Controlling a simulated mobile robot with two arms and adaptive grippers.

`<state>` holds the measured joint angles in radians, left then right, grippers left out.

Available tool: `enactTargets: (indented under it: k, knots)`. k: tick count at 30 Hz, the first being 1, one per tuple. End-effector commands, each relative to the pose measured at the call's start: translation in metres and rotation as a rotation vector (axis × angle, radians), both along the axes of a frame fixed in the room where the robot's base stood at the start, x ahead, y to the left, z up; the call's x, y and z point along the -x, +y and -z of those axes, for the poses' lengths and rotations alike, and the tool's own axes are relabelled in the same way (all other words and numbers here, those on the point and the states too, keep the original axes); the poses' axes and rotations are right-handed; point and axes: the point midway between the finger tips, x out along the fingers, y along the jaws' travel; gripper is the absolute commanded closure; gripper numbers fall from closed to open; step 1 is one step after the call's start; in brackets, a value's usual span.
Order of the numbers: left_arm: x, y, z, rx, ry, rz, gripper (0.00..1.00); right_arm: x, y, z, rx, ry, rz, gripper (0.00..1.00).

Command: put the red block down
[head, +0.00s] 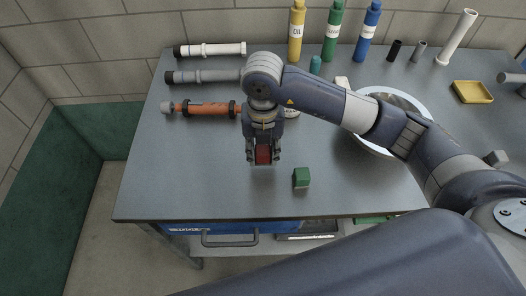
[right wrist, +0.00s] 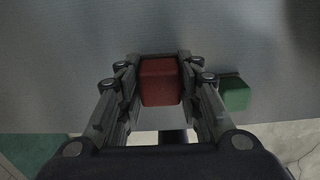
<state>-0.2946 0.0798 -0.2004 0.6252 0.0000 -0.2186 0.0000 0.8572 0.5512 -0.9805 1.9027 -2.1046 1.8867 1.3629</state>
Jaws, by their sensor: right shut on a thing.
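The red block (head: 263,154) is between the fingers of my right gripper (head: 263,158), over the front left part of the grey table (head: 200,180). In the right wrist view the red block (right wrist: 160,82) sits between both fingertips, and the gripper (right wrist: 160,85) is shut on it. I cannot tell whether the block touches the table top. My left gripper is not in view.
A green block (head: 301,178) stands just right of the gripper; it also shows in the right wrist view (right wrist: 234,94). Pipe pieces (head: 205,108) lie at the left. A round sink (head: 372,146), bottles (head: 333,30) and a yellow tray (head: 472,92) are farther back. The front left table is clear.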

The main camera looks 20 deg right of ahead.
Motion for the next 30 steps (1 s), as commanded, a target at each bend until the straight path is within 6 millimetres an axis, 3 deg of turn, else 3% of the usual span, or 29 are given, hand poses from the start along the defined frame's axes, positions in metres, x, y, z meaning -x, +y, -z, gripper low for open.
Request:
enactTargets:
  k: [7,15,25,26,27,30]
  knots:
    - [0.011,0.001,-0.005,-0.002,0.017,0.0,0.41,-0.01,-0.004,0.007,-0.001,0.003,0.0,0.86]
    - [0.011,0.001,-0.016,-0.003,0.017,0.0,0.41,-0.01,-0.004,0.036,0.0,0.0,-0.001,0.86]
    - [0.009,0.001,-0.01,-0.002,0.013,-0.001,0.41,-0.01,-0.004,0.042,-0.001,0.0,-0.001,0.86]
    - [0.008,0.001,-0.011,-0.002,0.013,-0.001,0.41,-0.01,-0.004,0.04,-0.001,0.0,-0.001,0.6]
    - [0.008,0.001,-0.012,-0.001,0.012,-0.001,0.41,-0.01,-0.004,0.04,0.0,0.0,-0.001,0.51]
    - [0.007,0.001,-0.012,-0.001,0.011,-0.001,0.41,-0.01,-0.004,0.04,0.0,0.0,-0.001,0.47]
